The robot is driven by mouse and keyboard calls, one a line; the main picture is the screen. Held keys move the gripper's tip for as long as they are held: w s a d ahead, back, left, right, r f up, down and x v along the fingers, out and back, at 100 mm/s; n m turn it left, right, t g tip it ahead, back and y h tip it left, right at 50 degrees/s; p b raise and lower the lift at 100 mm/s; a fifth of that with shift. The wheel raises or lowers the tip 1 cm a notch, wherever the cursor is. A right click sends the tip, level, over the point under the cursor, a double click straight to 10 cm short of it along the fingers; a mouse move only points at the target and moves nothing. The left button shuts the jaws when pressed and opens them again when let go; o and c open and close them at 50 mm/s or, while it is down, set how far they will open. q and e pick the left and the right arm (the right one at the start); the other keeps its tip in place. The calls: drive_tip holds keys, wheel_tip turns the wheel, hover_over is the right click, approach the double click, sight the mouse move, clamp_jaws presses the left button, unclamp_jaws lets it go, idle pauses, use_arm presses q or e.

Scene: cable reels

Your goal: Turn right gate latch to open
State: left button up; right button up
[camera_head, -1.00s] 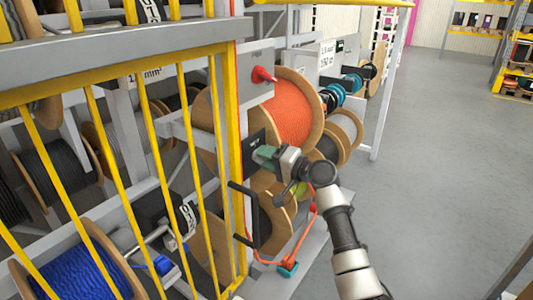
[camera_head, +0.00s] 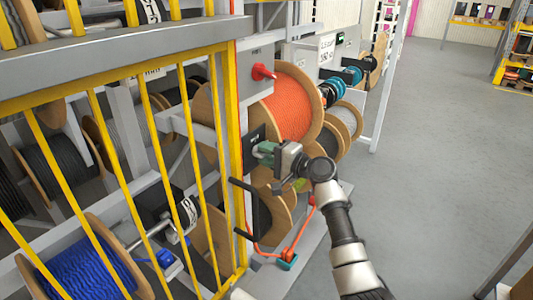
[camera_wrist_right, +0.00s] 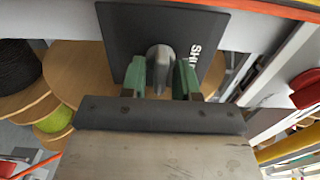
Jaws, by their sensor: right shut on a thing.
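The right gate latch is a grey knob (camera_wrist_right: 160,62) on a dark plate (camera_wrist_right: 117,40) with white lettering, seen close in the right wrist view. My right gripper (camera_wrist_right: 160,75) has its green fingers on both sides of the knob and is shut on it. In the head view the right gripper (camera_head: 263,152) reaches in from the right to the dark plate (camera_head: 249,138) beside the yellow gate post (camera_head: 232,110). The knob is hidden there behind the fingers. My left gripper is not in view.
The yellow barred gate (camera_head: 115,150) fills the left, with reels behind it. A black handle (camera_head: 243,213) sits below the plate. An orange cable reel (camera_head: 290,105) and a red knob (camera_head: 263,72) are close by. The grey floor (camera_head: 430,150) at the right is clear.

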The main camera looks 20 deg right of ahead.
drive_tip(key=shift+f, duration=0.15)
drive_tip(key=o, duration=0.6)
drive_tip(key=b+v, duration=0.3)
drive_tip(key=v, duration=0.7)
drive_tip(key=shift+s+d+b, duration=0.25)
drive_tip(key=shift+s+b, duration=0.1)
